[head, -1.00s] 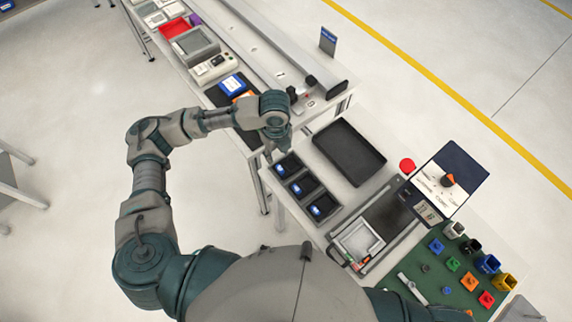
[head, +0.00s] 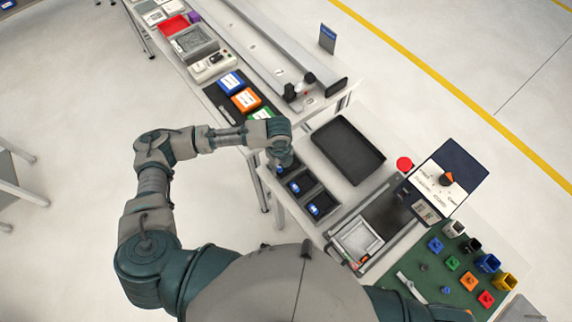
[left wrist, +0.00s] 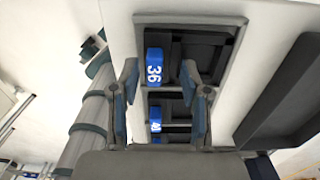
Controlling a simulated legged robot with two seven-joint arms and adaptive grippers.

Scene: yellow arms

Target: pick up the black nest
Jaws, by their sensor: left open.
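Several shallow black nests with blue tags stand in a row on the white table. The far one (left wrist: 215,48) bears a tag numbered 36 in the left wrist view. The middle (head: 301,186) and near (head: 322,208) ones show clearly in the head view. My left gripper (head: 283,163) points down over the far nest and hides most of it in the head view. In the left wrist view the fingers of this gripper (left wrist: 159,72) are apart, on either side of the tagged part, with nothing held. Whether they touch the nest I cannot tell. My right gripper is out of view.
A large empty black tray (head: 348,150) lies to the right of the nests. Blue, orange and green boxes (head: 245,99) stand on the bench behind.

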